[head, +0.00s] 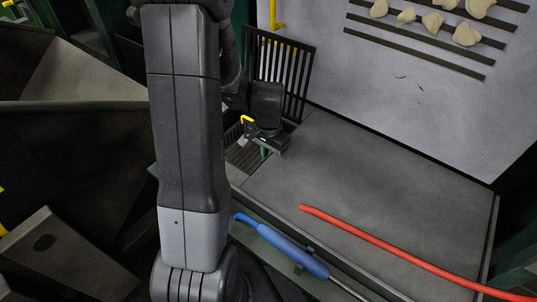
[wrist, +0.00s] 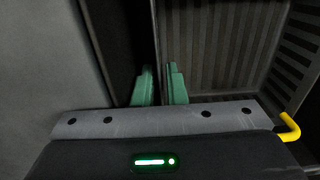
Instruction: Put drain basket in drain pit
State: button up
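My gripper (head: 264,152) hangs straight down at the left end of the grey platform. The drain basket (head: 238,158) is a dark slatted box just left of and below it, partly hidden by my arm. In the wrist view the basket's slatted inside (wrist: 225,50) lies to the right. My green fingertips (wrist: 160,88) stand close together on either side of the basket's thin upright wall and look closed on it. The drain pit appears to be the opening around the basket; its edges are mostly hidden, so I cannot tell how deep the basket sits.
A black slatted grate (head: 287,75) stands upright behind my gripper. A red hose (head: 400,254) and a blue-handled tool (head: 285,247) lie along the platform's front. Pale lumps (head: 433,22) lie on slots in the back floor. The platform top (head: 350,185) is mostly clear.

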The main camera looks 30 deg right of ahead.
notch_tip(320, 180, up, 12)
jog(key=p, duration=0.2)
jog(key=shift+r+p, duration=0.2)
jog(key=shift+p, duration=0.2)
dwell(1.3)
